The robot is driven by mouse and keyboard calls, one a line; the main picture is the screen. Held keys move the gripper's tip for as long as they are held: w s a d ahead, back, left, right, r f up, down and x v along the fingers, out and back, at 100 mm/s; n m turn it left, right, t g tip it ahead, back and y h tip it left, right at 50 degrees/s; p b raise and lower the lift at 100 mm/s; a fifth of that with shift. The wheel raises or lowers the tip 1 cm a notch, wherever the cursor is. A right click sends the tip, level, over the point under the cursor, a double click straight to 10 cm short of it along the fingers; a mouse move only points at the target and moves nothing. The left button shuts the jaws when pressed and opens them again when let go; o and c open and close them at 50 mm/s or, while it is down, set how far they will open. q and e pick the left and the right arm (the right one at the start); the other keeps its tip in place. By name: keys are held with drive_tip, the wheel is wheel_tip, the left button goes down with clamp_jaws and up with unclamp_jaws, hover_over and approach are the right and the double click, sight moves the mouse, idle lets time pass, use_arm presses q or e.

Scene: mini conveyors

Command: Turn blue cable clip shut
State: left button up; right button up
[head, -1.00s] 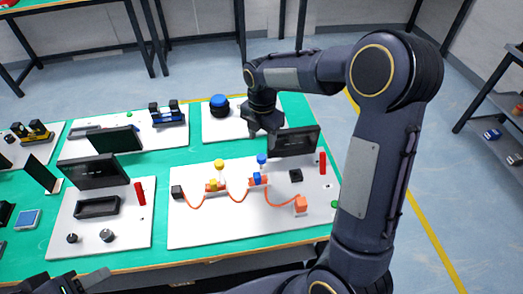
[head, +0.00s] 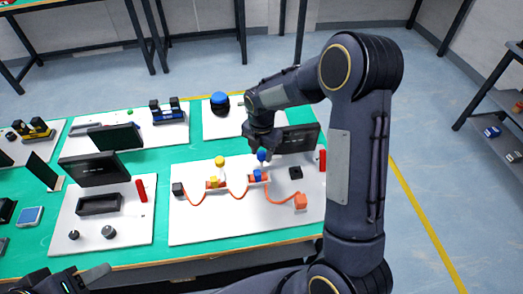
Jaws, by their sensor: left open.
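The blue cable clip has a round blue knob (head: 262,155) and a blue block (head: 256,175) on an orange base, on the white board (head: 200,232) in the middle of the bench. An orange cable (head: 235,197) runs along the clips. My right gripper (head: 262,147) is just above and behind the blue knob, pointing down. Its fingers are small and dark, so I cannot tell their gap or whether they touch the knob. My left gripper (head: 80,280) is open at the bottom left edge, partly cut off and far from the clip.
A yellow clip knob (head: 220,161) stands left of the blue one. A dark screen (head: 298,138) stands behind right, near a red handle (head: 322,160). The board's front is clear.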

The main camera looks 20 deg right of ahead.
drive_tip(key=c, duration=0.7)
drive_tip(key=shift+m, duration=0.3)
drive_tip(key=m+b, duration=0.1)
drive_tip(key=m, duration=0.1)
drive_tip(key=shift+m, duration=0.3)
drive_tip(key=m+b, duration=0.1)
drive_tip(key=m, duration=0.3)
drive_tip(key=shift+m, duration=0.3)
drive_tip(key=m+b, duration=0.1)
drive_tip(key=m, duration=0.3)
drive_tip(key=shift+m, duration=0.3)
drive_tip(key=shift+m+b, duration=0.3)
drive_tip(key=shift+m, duration=1.8)
drive_tip(key=shift+r, duration=0.1)
